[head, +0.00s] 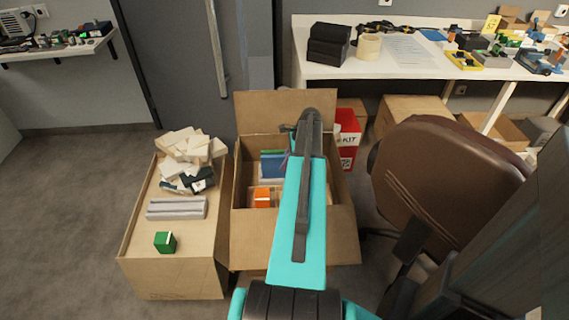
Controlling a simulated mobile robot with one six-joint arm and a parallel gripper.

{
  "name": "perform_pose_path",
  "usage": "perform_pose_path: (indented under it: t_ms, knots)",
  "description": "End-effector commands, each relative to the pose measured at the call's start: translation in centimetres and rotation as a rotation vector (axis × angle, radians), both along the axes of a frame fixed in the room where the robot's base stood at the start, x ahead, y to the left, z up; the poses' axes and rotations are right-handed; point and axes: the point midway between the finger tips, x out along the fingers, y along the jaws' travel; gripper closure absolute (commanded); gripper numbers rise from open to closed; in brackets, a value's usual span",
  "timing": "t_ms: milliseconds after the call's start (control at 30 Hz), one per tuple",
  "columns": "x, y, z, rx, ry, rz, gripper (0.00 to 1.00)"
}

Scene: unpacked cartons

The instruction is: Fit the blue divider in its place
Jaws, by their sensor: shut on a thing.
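An open brown carton (248,222) stands on the floor in the middle of the head view, with its flaps spread. Inside, left of my arm, a blue panel (271,167) stands upright, with a thin green edge (272,152) behind it. It looks like the blue divider, but my arm covers its right side. An orange block (262,197) sits in the front of the carton. My teal arm reaches over the carton and hides much of its inside. My gripper is hidden behind the arm, so its jaws and anything in them do not show.
A wooden box (183,262) on the left carries white pieces (185,143), a grey rail piece (176,208) and a green cube (165,242). A brown chair (445,190) stands close on the right. A red box (348,140) and a white table (395,66) are behind.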

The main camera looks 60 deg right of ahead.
Motion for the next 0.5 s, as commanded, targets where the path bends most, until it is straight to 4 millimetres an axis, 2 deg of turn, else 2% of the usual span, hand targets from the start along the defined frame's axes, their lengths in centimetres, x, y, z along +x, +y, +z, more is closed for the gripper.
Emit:
perform_pose_path:
  t_ms: [500]
  knots:
    - [-0.01,-0.03,-1.03,-0.001,-0.001,0.0,1.0]
